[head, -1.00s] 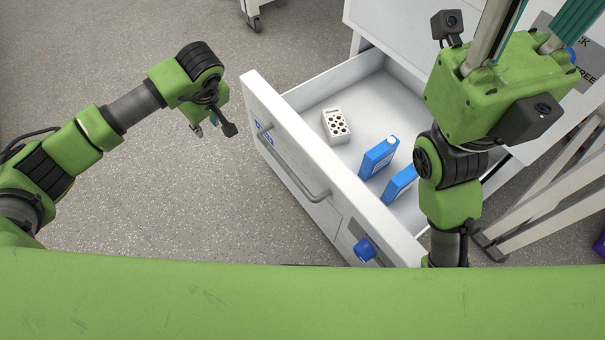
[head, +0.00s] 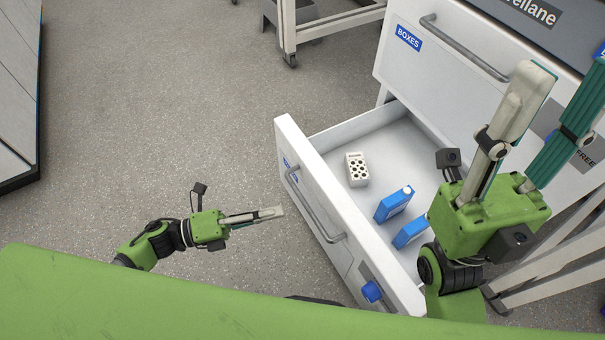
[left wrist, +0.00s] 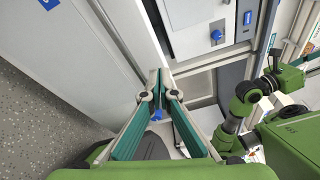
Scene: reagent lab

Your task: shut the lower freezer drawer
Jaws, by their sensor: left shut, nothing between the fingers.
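The lower freezer drawer (head: 326,178) stands pulled out in the head view. Its white front has a grey bar handle (head: 318,212) and a blue knob (head: 372,291). My left gripper (head: 279,211) points at the outer side of this front, at handle height, with a small gap showing between the fingertips and the front. Its fingers are together and empty; they also meet at the tips in the left wrist view (left wrist: 160,92). My right gripper (head: 562,103) is raised over the drawer's right side, its fingers spread apart and empty.
Inside the drawer are a white box with holes (head: 357,170) and two blue bottles (head: 394,205). The closed upper drawer (head: 455,75), labelled BOXES, is above. A white stand frame (head: 560,262) is at the right. The floor left of the drawer is clear.

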